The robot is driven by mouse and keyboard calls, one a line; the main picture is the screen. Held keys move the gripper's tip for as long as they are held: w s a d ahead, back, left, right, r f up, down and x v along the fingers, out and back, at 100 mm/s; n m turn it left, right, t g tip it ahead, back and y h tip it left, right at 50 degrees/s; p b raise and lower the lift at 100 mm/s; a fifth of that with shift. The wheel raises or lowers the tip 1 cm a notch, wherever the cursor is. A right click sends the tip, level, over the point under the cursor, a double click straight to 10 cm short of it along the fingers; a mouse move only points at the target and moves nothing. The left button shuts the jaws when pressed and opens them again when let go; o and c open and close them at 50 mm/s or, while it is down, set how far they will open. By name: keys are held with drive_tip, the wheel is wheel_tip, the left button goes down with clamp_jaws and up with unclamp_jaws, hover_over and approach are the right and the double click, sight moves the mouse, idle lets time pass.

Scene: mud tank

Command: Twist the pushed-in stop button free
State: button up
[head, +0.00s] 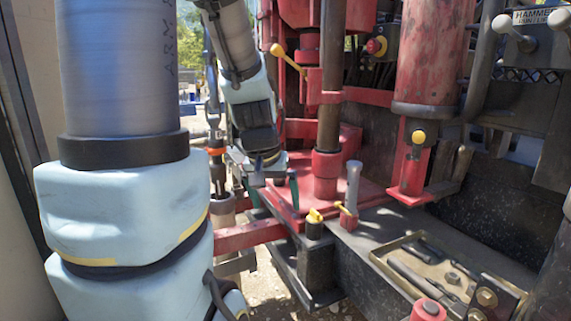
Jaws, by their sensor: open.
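A red stop button (375,46) with a yellow surround sits on the side of a dark control box (390,40) in the upper middle of the head view. It is small here, and I cannot tell how far in it sits. My gripper (272,200) hangs from my arm at the centre left, fingers pointing down, over the red deck. It is open and empty, well below and left of the button and apart from it.
A large red cylinder (432,55) is at right. A tool tray (385,255) lies at lower right.

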drive_tip(key=s+a+f+n+g+y, duration=0.1)
drive_tip(key=s+a+f+g, duration=0.1)
drive_tip(key=s+a+f, duration=0.2)
drive_tip(key=s+f, duration=0.1)
drive_tip(key=s, duration=0.1)
drive_tip(key=shift+s+a, duration=0.2)
drive_tip(key=shift+s, duration=0.2)
idle(0.9)
